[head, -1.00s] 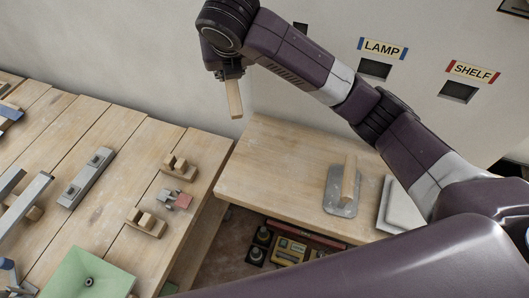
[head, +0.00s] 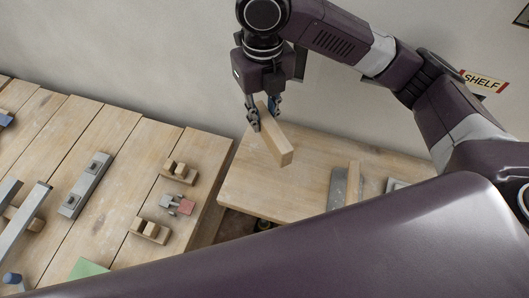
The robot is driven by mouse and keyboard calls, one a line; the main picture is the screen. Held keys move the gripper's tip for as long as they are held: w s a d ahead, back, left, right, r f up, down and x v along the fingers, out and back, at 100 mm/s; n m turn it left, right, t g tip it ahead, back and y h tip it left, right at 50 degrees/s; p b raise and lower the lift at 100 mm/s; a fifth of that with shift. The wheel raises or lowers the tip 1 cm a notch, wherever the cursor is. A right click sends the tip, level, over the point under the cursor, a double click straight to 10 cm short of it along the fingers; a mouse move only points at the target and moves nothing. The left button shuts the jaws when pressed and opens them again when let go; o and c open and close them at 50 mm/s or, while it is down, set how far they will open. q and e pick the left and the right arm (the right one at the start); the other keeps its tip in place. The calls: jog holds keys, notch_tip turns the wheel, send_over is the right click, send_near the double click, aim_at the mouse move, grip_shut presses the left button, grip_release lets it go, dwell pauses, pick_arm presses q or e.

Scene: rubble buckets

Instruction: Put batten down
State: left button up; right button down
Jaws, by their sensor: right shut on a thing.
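My right gripper (head: 264,115) is shut on the batten (head: 277,145), a short pale wooden bar. The batten slants down toward the camera and hangs over the left part of the smaller wooden table (head: 260,196). It looks raised above the tabletop, though the exact gap is hard to judge. My left gripper is not in the head view.
The larger plank bench (head: 118,189) on the left carries wooden planes, a grey metal tool and other pieces. The small table's left part is clear.

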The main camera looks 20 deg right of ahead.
aim_at(264, 127)
notch_tip(264, 127, down, 12)
jog(key=shift+s+r, duration=0.1)
jog(key=shift+f, duration=1.85)
jog(key=c, duration=1.7)
grip_release()
jog(key=shift+c, duration=0.2)
notch_tip(264, 127, up, 12)
jog(key=shift+r, duration=0.1)
